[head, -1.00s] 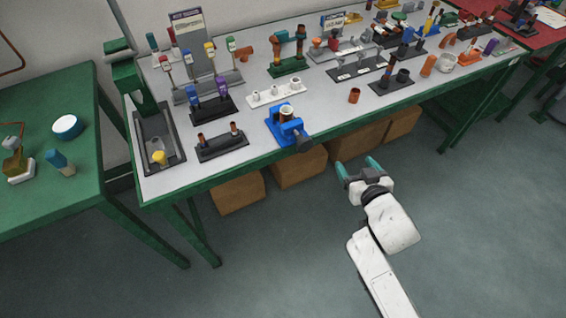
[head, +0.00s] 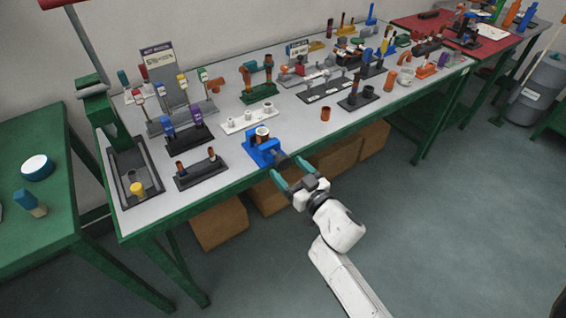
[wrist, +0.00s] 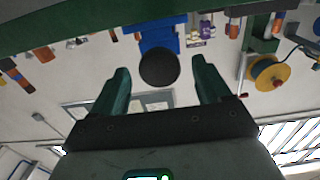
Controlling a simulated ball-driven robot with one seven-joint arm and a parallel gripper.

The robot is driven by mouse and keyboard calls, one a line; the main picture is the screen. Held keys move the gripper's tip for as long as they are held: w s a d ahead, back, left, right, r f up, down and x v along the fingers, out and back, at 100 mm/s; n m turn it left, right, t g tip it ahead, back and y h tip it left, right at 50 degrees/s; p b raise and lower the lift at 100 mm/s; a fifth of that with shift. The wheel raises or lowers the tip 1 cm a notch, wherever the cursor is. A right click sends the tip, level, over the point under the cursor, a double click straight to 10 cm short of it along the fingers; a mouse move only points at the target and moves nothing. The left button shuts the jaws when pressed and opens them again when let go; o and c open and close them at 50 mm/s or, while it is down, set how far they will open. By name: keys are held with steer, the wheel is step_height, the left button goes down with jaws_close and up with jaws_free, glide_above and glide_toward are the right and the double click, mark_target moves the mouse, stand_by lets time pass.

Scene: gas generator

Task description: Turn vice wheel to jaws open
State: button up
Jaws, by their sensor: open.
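The blue vice (head: 259,153) stands at the front edge of the bench, with a copper-coloured cup-like piece (head: 262,134) held upright at its top. Its dark round wheel (head: 281,158) sticks out over the edge. My gripper (head: 288,168) is open and empty, with its green fingers at the front edge pointing at the wheel. In the wrist view the wheel (wrist: 158,68) appears between the two spread fingers, in front of the blue vice body (wrist: 155,36). Both fingers look apart from the wheel; its remaining distance is hard to judge.
A dark rack with copper pieces (head: 201,173) stands left of the vice, and a white rack (head: 249,118) stands behind it. A lone copper cup (head: 326,114) is to the right. Cardboard boxes (head: 219,222) sit below. The floor in front is clear.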

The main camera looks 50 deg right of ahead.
mark_target(285, 166)
steer(key=shift+x, duration=1.7)
steer(key=shift+s, duration=0.1)
steer(key=shift+c, duration=0.4)
steer(key=c, duration=0.9)
